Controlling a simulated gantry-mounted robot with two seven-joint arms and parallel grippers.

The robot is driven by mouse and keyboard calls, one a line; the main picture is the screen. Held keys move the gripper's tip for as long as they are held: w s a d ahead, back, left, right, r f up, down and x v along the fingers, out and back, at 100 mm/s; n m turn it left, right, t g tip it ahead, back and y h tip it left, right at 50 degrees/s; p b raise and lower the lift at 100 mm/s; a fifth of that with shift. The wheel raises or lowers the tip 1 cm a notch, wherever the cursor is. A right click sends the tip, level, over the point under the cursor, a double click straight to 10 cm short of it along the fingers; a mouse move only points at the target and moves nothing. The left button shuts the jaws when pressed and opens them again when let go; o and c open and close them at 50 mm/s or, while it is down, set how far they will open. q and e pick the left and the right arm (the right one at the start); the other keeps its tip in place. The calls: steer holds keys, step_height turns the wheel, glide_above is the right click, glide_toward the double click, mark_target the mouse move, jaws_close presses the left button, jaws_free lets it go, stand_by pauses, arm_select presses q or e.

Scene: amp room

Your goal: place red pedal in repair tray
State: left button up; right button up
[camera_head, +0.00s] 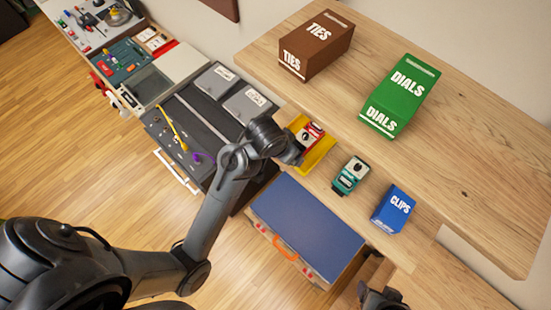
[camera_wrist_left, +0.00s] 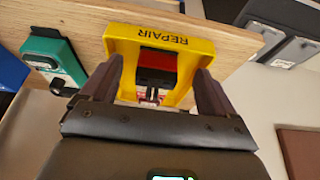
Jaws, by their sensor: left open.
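The red pedal (camera_head: 309,135) is inside the yellow repair tray (camera_head: 319,159) on the wooden shelf. In the left wrist view the pedal (camera_wrist_left: 157,66) shows red and black between the walls of the tray (camera_wrist_left: 122,40), which is marked REPAIR. My left gripper (camera_head: 296,154) is at the tray's near left side. In the left wrist view my left gripper (camera_wrist_left: 160,78) is open, its two fingers apart on either side of the pedal. I cannot tell whether they touch it. My right gripper (camera_head: 382,298) shows only partly at the bottom edge, and its jaws are unclear.
A teal pedal (camera_head: 350,175) and a blue CLIPS box (camera_head: 394,209) stand right of the tray. Brown TIES (camera_head: 317,45) and green DIALS (camera_head: 400,95) boxes stand on the upper shelf. A blue-topped case (camera_head: 308,225) is below.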

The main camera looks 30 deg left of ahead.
arm_select(q)
steer(key=s+a+f, duration=0.2)
steer(key=s, duration=0.7)
steer(key=s+a+f, duration=0.2)
steer(key=s+f, duration=0.1)
steer(key=s, duration=0.6)
steer(key=shift+a+f+g, duration=0.2)
steer(key=shift+g, duration=0.2)
steer(key=shift+s, duration=0.1)
